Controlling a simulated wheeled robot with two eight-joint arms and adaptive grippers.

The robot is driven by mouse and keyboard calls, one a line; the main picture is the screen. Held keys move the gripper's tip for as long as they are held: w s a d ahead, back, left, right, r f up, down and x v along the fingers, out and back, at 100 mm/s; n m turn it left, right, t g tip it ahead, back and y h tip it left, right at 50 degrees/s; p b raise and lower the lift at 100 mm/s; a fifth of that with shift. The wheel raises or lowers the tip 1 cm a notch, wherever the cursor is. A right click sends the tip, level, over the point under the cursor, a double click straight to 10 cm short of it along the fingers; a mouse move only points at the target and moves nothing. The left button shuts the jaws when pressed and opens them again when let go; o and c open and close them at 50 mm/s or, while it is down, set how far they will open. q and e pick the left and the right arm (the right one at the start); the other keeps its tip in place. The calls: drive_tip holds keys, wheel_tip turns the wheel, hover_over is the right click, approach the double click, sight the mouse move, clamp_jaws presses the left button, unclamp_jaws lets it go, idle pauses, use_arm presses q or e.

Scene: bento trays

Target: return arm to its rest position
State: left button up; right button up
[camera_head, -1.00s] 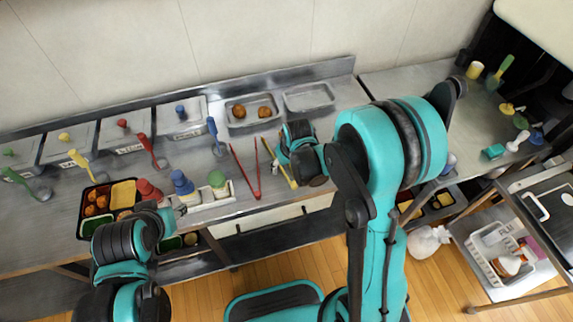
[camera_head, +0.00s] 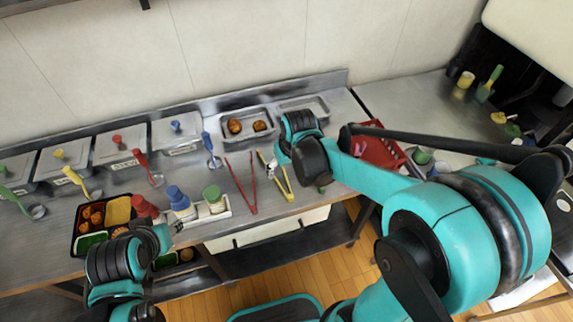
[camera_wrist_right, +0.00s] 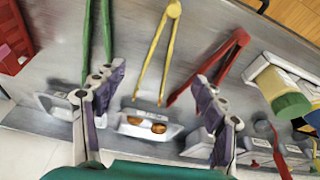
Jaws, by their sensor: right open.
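My right arm reaches in from the right in the head view. Its gripper (camera_head: 271,168) is above the counter by the yellow tongs (camera_head: 284,184), and the fingertips are small and partly covered by the wrist. In the right wrist view the fingers (camera_wrist_right: 158,100) are spread and empty, with the tongs and a metal pan of fried pieces (camera_wrist_right: 146,124) showing between and beyond them. My left gripper (camera_head: 177,228) is low at the left, near the bento tray (camera_head: 76,222) and the bottle rack; its jaws are too small to read.
Red tongs (camera_head: 240,184) lie left of the yellow ones. Green tongs (camera_wrist_right: 87,40) show in the wrist view. Bottles stand in a white rack (camera_head: 205,216). A red basket (camera_head: 376,155) sits behind my right forearm. Lidded pans line the back left.

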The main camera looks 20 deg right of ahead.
drive_tip(key=shift+v, duration=0.9)
drive_tip(key=s+d+r+m+t, duration=0.1)
drive_tip(key=s+r+t, duration=0.1)
drive_tip(key=s, duration=0.4)
drive_tip(key=s+d+r+t, duration=0.1)
drive_tip(key=s+r, duration=0.2)
drive_tip(key=s, duration=0.4)
drive_tip(key=shift+s+d+r+m+t, duration=0.15)
drive_tip(key=shift+s+r+m+t, duration=0.15)
drive_tip(key=shift+m+t, duration=0.1)
